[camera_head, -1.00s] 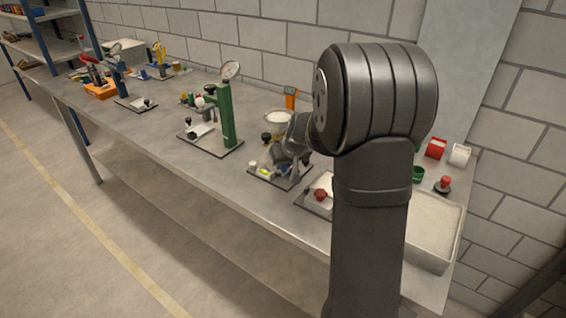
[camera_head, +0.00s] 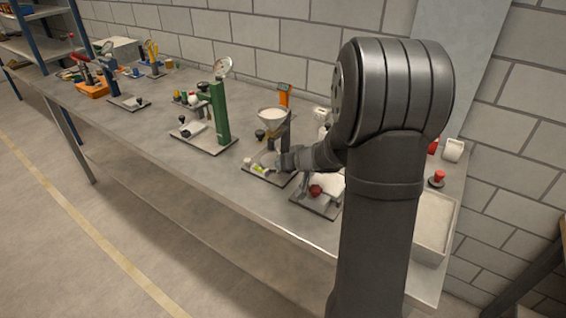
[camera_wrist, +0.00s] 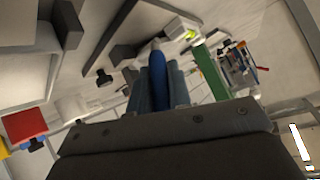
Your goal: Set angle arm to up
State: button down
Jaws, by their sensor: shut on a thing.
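My gripper (camera_head: 285,162) is low over the bench, at the small dark-based stand with the white funnel (camera_head: 271,115). In the wrist view my gripper (camera_wrist: 158,72) is shut on a slim blue piece (camera_wrist: 158,78), whose rounded tip sticks out beyond the fingers. I cannot tell for sure whether this blue piece is the angle arm, or how it is tilted. Beside the gripper on the right, a dark base carries a white tray (camera_head: 329,184) and a red knob (camera_head: 315,191). My arm hides part of that unit.
A green stand with a round gauge (camera_head: 221,112) is to the left of my gripper. A large pale tray (camera_head: 436,225) lies at the right end of the bench, next to a red-topped knob (camera_head: 437,177). The bench's front edge (camera_head: 250,215) is clear.

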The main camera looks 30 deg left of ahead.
jog(key=shift+d+f+y, duration=0.2)
jog(key=shift+d+y, duration=0.1)
jog(key=shift+y, duration=0.1)
jog(key=shift+d+f+y, duration=0.1)
jog(key=shift+f+y, duration=0.05)
jog(key=shift+y, duration=0.25)
jog(key=c, duration=1.3)
grip_release()
jog(key=v, duration=1.7)
jog(key=shift+s+d, duration=0.15)
jog(key=shift+d, duration=0.05)
